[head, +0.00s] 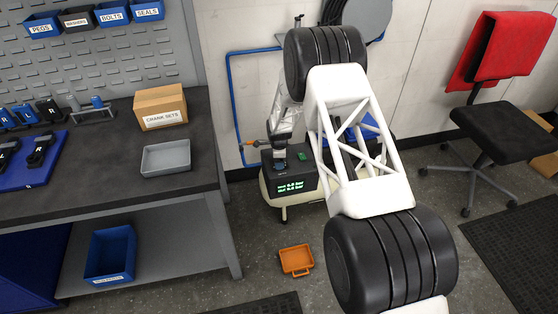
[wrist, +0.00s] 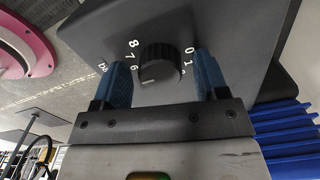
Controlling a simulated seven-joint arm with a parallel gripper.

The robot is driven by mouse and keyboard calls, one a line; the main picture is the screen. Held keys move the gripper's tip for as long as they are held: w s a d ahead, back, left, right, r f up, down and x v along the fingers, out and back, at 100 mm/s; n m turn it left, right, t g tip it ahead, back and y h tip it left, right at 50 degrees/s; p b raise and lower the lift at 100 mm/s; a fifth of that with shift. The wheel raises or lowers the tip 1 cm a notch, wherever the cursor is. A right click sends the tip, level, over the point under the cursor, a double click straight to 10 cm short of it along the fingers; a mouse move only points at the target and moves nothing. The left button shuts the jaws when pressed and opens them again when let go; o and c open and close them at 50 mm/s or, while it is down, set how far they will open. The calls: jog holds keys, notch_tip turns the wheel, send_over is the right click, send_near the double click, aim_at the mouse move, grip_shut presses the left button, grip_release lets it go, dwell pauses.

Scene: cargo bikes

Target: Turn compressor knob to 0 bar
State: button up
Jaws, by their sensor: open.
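The compressor (head: 310,188) stands on the floor against the wall, with a dark panel and green lit digits. In the wrist view its black ribbed knob (wrist: 160,62) sits on the dark panel (wrist: 235,30). White numbers 8, 7 and 6 show left of the knob, 0 and 1 right of it. A pale mark on the knob points to the lower left, away from the 0. My gripper (wrist: 164,72) is open, with one blue finger on each side of the knob and gaps between. In the head view my gripper (head: 280,162) is at the panel, and the knob is not clear.
A workbench (head: 110,155) stands at the left with a grey tray (head: 166,158) and a cardboard box (head: 160,107). An orange bin (head: 297,260) lies on the floor before the compressor. A black and red chair (head: 505,130) is at the right. My arm covers part of the compressor.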

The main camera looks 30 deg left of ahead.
jog(key=c, duration=0.9)
